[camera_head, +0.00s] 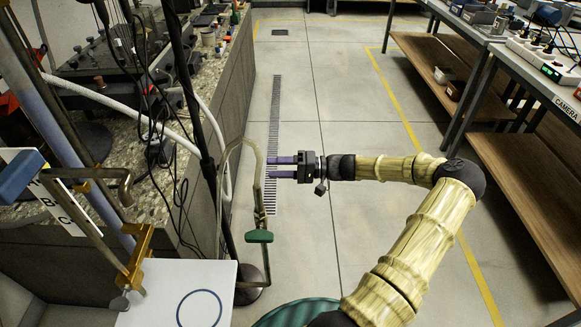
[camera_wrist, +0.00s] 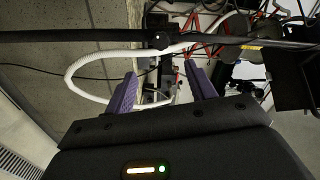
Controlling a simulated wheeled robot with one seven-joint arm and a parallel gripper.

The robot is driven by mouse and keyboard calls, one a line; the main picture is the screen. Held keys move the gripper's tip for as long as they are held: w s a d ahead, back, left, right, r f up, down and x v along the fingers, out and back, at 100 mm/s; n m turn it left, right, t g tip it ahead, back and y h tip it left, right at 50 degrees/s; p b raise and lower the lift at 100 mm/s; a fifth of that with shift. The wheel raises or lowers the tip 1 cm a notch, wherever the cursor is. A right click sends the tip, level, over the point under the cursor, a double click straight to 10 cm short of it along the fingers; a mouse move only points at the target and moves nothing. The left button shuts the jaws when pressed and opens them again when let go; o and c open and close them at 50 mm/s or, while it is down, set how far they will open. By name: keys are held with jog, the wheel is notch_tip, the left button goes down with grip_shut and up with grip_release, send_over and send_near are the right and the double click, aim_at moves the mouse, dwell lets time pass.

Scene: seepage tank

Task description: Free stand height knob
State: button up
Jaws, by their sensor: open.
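A dark stand pole (camera_head: 203,140) rises from a round dark base (camera_head: 250,285) beside the stone-topped counter. In the wrist view the pole (camera_wrist: 80,37) runs across the top, with a small dark collar or knob (camera_wrist: 160,40) on it. I cannot tell for sure that this is the height knob. My gripper (camera_head: 268,167) is open and empty, its purple fingers pointing left toward the pole. It is apart from the pole, with a clear hose hanging between them. In the wrist view the gripper (camera_wrist: 162,75) has the collar beyond its fingertips, roughly between them.
The clear hose (camera_head: 257,190) carries a green-handled valve (camera_head: 259,236). A white hose (camera_head: 110,102) and dark cables hang by the counter (camera_head: 235,60). A white board (camera_head: 180,295) is at the lower left. Shelved benches (camera_head: 510,125) stand at right; the floor between is clear.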

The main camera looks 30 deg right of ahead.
jog(key=v, duration=0.3)
jog(key=shift+s+d, duration=0.15)
jog(key=shift+d, duration=0.1)
dwell(0.4)
